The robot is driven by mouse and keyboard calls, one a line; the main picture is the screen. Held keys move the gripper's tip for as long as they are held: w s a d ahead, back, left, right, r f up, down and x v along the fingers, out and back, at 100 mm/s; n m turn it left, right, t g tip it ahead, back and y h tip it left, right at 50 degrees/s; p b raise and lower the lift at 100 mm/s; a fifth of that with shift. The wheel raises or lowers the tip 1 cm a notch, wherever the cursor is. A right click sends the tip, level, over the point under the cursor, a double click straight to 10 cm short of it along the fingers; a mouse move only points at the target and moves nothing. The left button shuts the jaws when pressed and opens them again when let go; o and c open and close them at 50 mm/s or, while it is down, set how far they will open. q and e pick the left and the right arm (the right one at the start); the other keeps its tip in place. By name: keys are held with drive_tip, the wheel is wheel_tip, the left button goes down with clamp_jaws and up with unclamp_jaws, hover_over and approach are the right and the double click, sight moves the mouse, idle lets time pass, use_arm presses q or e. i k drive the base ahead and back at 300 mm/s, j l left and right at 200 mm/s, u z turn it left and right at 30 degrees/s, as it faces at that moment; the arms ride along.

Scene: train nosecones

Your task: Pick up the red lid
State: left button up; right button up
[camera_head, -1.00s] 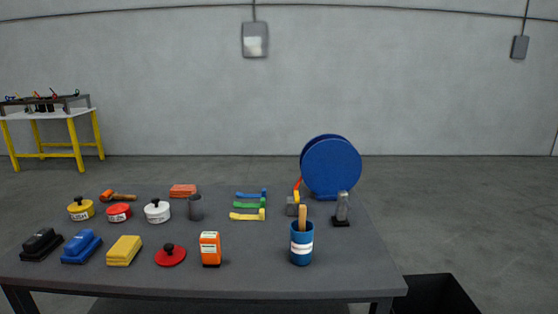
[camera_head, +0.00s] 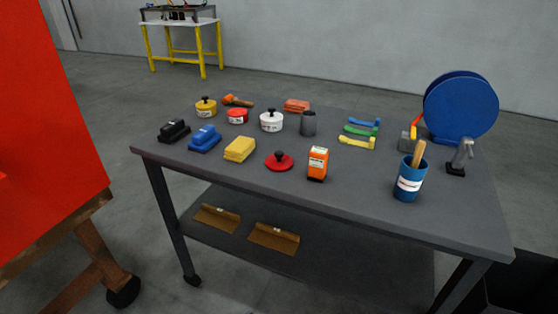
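The red lid (camera_head: 279,162) is a flat red disc with a black knob on top. It lies on the dark grey table (camera_head: 350,188) near the front edge. A yellow block (camera_head: 240,149) is to its left and an orange box-shaped item (camera_head: 318,163) is close to its right. Nothing covers the lid. Neither of my grippers shows in the head view.
Left of the lid are blue (camera_head: 205,139) and black (camera_head: 174,131) items. A blue cup (camera_head: 410,179) stands right. A large red panel (camera_head: 45,130) stands at the left.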

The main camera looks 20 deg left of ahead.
sight(279, 162)
drive_tip(key=u, duration=0.95)
